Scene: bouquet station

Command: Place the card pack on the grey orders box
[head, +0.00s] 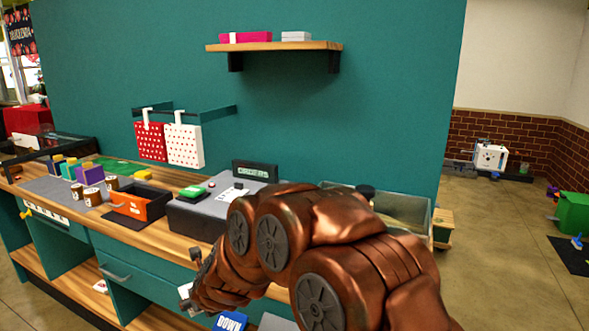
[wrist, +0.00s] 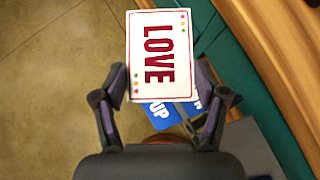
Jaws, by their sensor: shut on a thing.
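The card pack (wrist: 160,50), white with a red border and the word LOVE, is between the fingers of my gripper (wrist: 165,88) in the wrist view. My gripper is shut on it, off the front of the counter, with floor and the teal counter front behind it. In the head view my gripper (head: 192,287) is low in front of the counter, and the pack is mostly hidden there. The grey orders box (head: 189,217) stands on the counter, with a dark lettered sign (head: 255,172) at its back. My arm hides the box's right part.
A green item (head: 193,191) and a small white card (head: 232,192) lie on top of the grey box. An orange-and-black bin (head: 140,203) stands to its left, beside brown cups (head: 92,196). Two gift bags (head: 184,146) hang on the teal wall, below a shelf (head: 275,46).

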